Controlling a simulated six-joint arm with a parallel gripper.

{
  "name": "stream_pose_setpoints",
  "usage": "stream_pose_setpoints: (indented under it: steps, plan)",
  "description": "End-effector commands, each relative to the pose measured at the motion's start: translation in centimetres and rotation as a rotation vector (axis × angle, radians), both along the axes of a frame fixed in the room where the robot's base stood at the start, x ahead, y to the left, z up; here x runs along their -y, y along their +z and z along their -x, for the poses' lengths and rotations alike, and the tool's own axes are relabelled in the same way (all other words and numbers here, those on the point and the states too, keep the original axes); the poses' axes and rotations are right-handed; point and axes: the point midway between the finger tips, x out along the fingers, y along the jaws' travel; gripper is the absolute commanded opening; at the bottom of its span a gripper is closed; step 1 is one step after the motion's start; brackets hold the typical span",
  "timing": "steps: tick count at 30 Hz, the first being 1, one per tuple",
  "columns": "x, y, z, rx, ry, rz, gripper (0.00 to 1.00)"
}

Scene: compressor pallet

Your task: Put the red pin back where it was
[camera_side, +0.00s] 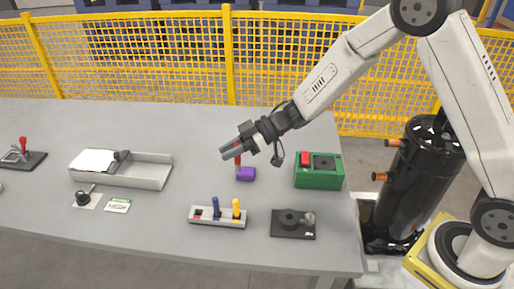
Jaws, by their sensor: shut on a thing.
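My gripper (236,149) is shut on the red pin (238,161), high over the middle of the table. The pin points down from the jaws, and its upper part is hidden by them. In the picture its lower end meets a purple block (246,174); I cannot tell whether they touch. A light grey pin rack (229,222) stands nearer the front edge. A blue pin (215,207) and a yellow pin (236,208) stand upright in it. Its left place, marked red (198,214), holds no pin.
A green box with a red switch (319,179) stands right of the gripper. A dark plate with a round part (293,225) lies right of the rack. A metal tray (145,174), cards and a red-handled clamp (23,152) are to the left. Table between is clear.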

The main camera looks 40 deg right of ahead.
Motion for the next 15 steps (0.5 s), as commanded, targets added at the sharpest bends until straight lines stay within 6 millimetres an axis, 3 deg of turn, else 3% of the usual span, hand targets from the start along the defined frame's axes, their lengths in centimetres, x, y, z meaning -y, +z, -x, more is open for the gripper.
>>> stream_pose_setpoints:
  steps: [6, 15]
  plan:
    - [-3.0, -1.0, 2.9, 0.000, 0.273, 0.000, 0.00]
    - [-4.8, -2.7, 6.7, -0.001, 0.604, -0.001, 0.00]
